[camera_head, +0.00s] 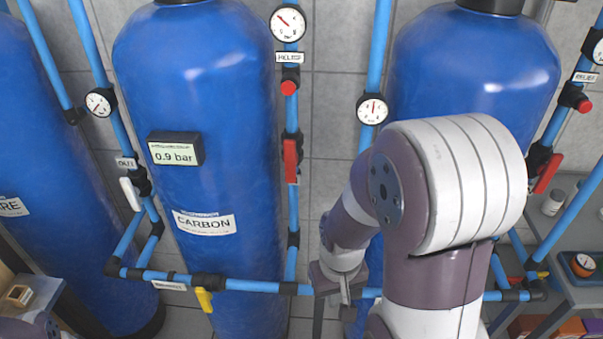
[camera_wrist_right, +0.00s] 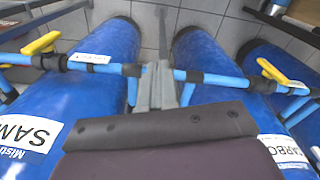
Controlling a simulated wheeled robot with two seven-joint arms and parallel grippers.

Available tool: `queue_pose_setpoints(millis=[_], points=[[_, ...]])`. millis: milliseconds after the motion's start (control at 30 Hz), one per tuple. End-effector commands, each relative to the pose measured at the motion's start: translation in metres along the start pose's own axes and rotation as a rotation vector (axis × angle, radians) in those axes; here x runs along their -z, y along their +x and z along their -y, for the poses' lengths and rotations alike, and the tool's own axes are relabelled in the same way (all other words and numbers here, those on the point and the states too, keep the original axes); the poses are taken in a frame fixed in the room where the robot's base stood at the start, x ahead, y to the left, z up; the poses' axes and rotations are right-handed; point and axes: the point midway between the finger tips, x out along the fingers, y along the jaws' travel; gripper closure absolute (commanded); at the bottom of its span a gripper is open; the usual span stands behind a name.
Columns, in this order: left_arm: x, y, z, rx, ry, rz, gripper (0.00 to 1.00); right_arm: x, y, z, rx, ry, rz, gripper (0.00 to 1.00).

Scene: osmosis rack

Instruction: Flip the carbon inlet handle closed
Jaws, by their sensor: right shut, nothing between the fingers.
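The blue carbon tank (camera_head: 230,110) stands left of centre in the head view, with a CARBON label and a 0.9 bar display. On the pipe at its right side is a red handle (camera_head: 291,160), hanging in line with the pipe; I take it as the inlet handle, though no inlet label is readable. My right gripper (camera_head: 344,292) is shut and empty, below and to the right of that handle, apart from it. In the wrist view the gripper (camera_wrist_right: 160,85) points between two tanks; the red handle is not seen there. My left gripper is not in view.
A white handle (camera_head: 130,194) sits by the OUT label on the carbon tank's left pipe. A yellow handle (camera_head: 204,300) is on the low horizontal pipe. A red relief knob (camera_head: 289,88) and gauge (camera_head: 288,23) are above the red handle. Another blue tank (camera_head: 475,65) stands right.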

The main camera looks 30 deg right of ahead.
Motion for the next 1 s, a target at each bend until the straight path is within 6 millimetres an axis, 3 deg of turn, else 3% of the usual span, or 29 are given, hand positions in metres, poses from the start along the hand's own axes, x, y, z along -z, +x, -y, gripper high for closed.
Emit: queue_pose_setpoints(millis=[67,100,200,300,367,500,600,700,800,1000], points=[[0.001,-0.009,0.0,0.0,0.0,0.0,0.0,0.0,0.01,-0.052,-0.043,0.12,-0.007,1.0],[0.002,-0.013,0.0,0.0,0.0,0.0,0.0,0.006,0.018,-0.082,-0.069,0.193,-0.061,1.0],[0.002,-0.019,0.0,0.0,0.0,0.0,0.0,0.029,0.035,-0.146,-0.072,0.402,-0.296,1.0],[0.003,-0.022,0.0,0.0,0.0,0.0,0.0,0.057,0.034,-0.171,0.073,0.578,-0.566,1.0],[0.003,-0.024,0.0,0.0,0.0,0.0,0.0,0.073,0.025,-0.17,0.232,0.664,-0.711,1.0],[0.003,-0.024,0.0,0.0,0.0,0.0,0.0,0.102,-0.019,-0.131,0.731,0.778,-0.901,1.0],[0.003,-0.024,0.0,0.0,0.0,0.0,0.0,0.109,-0.058,-0.101,1.064,0.798,-0.902,1.0],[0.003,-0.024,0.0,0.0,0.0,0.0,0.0,0.109,-0.088,-0.088,1.288,0.83,-0.864,1.0],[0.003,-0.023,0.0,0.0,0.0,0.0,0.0,0.108,-0.098,-0.086,1.374,0.875,-0.835,1.0],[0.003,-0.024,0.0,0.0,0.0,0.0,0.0,0.109,-0.098,-0.086,1.382,0.892,-0.823,1.0]])
